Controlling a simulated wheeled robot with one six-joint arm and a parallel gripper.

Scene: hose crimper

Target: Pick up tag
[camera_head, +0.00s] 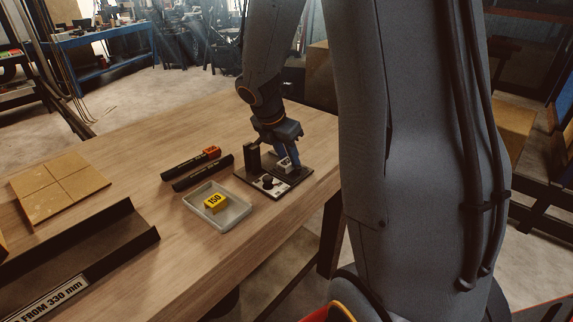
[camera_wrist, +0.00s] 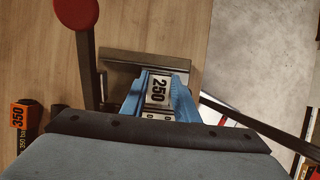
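A white tag (camera_wrist: 158,91) marked 250 lies between the blue fingers of my gripper (camera_wrist: 163,88) in the wrist view. In the head view this white tag (camera_head: 284,165) is at the fingertips, over a dark flat fixture plate (camera_head: 297,178). My gripper (camera_head: 284,156) points down there. The fingers are on both sides of the tag, but I cannot tell whether they press on it. A yellow tag (camera_head: 215,202) marked 150 sits in a pale tray (camera_head: 243,212). An orange tag (camera_head: 211,152) is on the end of a black hose; it reads 350 in the wrist view (camera_wrist: 19,116).
Two black hoses (camera_head: 190,162) (camera_head: 205,172) lie left of the fixture. A black upright block (camera_head: 252,157) and a round knob (camera_head: 268,181) are close to my gripper. A red-ended lever (camera_wrist: 76,14) shows in the wrist view. A dark rail (camera_head: 90,260) stands at lower left.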

